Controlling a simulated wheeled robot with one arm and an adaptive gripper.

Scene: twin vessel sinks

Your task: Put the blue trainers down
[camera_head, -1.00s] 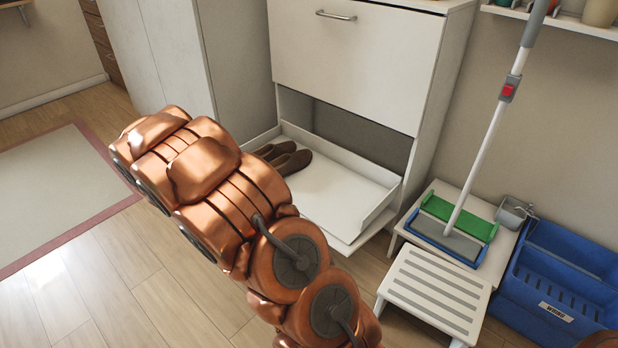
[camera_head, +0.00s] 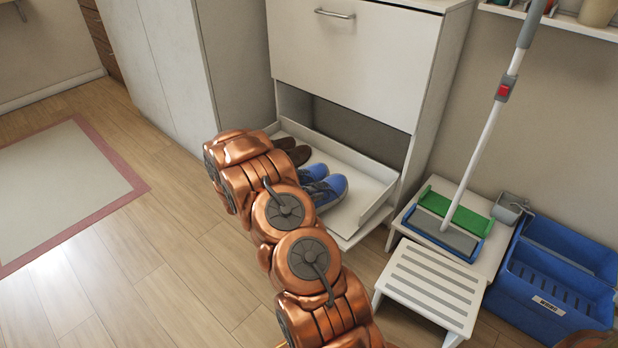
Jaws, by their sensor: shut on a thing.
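The blue trainers (camera_head: 328,188) are at the open lower tray (camera_head: 370,192) of the white shoe cabinet, right of a pair of brown shoes (camera_head: 292,149). My copper arm comes up from the bottom and covers the tray's front left part and the rear of the trainers. My gripper is hidden behind the arm, so its fingers do not show.
A white step stool (camera_head: 432,285) stands right of the cabinet, with a flat mop (camera_head: 447,236) on its upper step. A blue bucket (camera_head: 560,275) is further right. The tray's right end is bare. A pink-edged rug (camera_head: 62,185) lies on the left floor.

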